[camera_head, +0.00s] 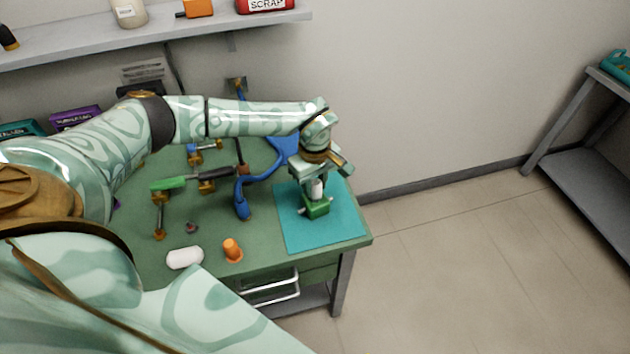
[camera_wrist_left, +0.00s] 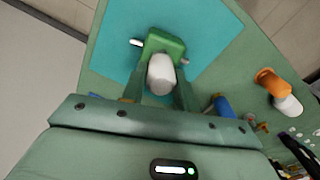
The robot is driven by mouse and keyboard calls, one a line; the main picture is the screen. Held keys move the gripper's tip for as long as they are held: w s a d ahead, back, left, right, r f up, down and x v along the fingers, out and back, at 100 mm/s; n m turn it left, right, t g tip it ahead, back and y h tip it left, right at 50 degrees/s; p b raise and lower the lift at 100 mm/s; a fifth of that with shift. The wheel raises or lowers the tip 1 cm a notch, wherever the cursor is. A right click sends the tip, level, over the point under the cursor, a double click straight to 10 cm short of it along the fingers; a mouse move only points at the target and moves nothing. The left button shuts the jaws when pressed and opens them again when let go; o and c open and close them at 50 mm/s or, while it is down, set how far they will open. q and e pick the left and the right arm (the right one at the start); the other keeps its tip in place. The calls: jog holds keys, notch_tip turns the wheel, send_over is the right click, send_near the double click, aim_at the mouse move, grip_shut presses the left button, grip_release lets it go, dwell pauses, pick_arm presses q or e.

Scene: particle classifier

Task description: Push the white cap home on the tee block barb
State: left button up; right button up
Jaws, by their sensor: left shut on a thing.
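The green tee block (camera_head: 317,208) stands on the teal mat (camera_head: 345,224) at the right end of the table. It has short pale side stubs, and shows in the left wrist view (camera_wrist_left: 165,42). The white cap (camera_head: 317,188) is above the tee block and appears lined up over its top. The cap also shows in the left wrist view (camera_wrist_left: 161,75). My left gripper (camera_head: 315,185) points down, with its fingers shut on the cap. The barb is hidden beneath the cap, so I cannot tell how far down the cap sits. My right gripper is not in view.
An orange part (camera_head: 232,249) and a white rounded object (camera_head: 185,258) lie near the table's front edge. A blue hose (camera_head: 243,194), a green-handled tool (camera_head: 175,183) and brass fittings (camera_head: 160,212) lie left of the mat. The mat around the block is clear.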

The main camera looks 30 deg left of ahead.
aim_at(315, 181)
pick_arm(q)
jog(key=shift+f, duration=0.25)
jog(key=o, duration=1)
jog(key=shift+r, duration=0.1)
notch_tip(315, 181, up, 16)
jog(key=p, duration=0.2)
jog(key=shift+r+p, duration=0.1)
jog(key=shift+p, duration=0.3)
